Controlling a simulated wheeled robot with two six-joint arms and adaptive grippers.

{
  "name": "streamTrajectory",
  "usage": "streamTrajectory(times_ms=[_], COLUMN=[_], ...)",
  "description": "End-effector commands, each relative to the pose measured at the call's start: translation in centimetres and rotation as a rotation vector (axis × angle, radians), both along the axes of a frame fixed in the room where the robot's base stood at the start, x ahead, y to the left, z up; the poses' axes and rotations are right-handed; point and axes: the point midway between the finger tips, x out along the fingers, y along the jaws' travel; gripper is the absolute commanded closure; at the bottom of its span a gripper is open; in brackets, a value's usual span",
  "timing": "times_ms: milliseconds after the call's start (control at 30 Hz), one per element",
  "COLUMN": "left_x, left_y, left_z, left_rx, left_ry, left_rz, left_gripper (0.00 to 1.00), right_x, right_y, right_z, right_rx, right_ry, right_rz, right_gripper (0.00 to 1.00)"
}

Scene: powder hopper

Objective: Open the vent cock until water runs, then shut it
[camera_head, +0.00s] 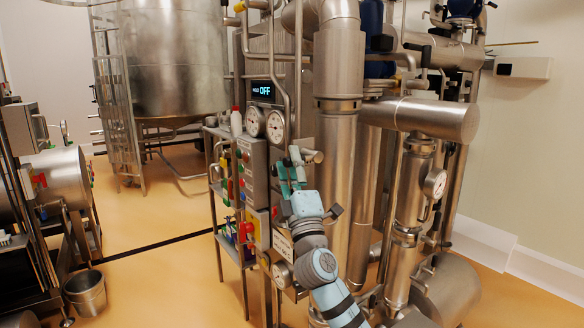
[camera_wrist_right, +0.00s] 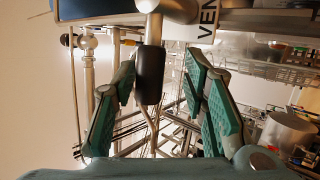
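In the right wrist view, the vent cock's black handle (camera_wrist_right: 150,74) hangs down from a round metal stem, beside a white label (camera_wrist_right: 207,24) whose visible letters read "VEN". My right gripper (camera_wrist_right: 162,72) is open, with its green-padded fingers on either side of the handle. The handle is nearer the left finger, and a gap shows on the right. In the head view, my right gripper (camera_head: 291,172) is up at the instrument panel, below the gauges. The handle cannot be made out there. No running water shows. My left gripper is not in view.
Two round gauges (camera_head: 265,124) and a display reading "OFF" (camera_head: 263,91) sit above my right gripper. A thick vertical pipe (camera_head: 338,120) stands close on its right. A metal bucket (camera_head: 86,293) stands on the floor at the left. Open floor lies between bucket and panel.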

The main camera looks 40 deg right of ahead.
Motion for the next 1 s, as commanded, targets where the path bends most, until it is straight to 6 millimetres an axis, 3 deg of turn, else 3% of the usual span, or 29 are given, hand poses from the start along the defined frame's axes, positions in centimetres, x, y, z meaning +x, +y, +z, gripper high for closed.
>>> streamTrajectory(times_ms=[167,533,1000], left_x=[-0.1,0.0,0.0], left_y=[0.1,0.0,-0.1], left_z=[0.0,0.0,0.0], left_rx=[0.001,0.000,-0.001], left_ry=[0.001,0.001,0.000], left_rz=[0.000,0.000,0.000], left_gripper=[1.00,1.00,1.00], right_x=[-1.3,-7.9,-8.7], right_y=[0.5,3.2,3.4], right_z=[-1.2,-7.0,-7.6], right_rx=[-0.001,0.001,0.001], right_ry=[0.001,0.005,0.002], right_rz=[0.000,0.000,-0.001], right_gripper=[0.60,0.60,0.60])
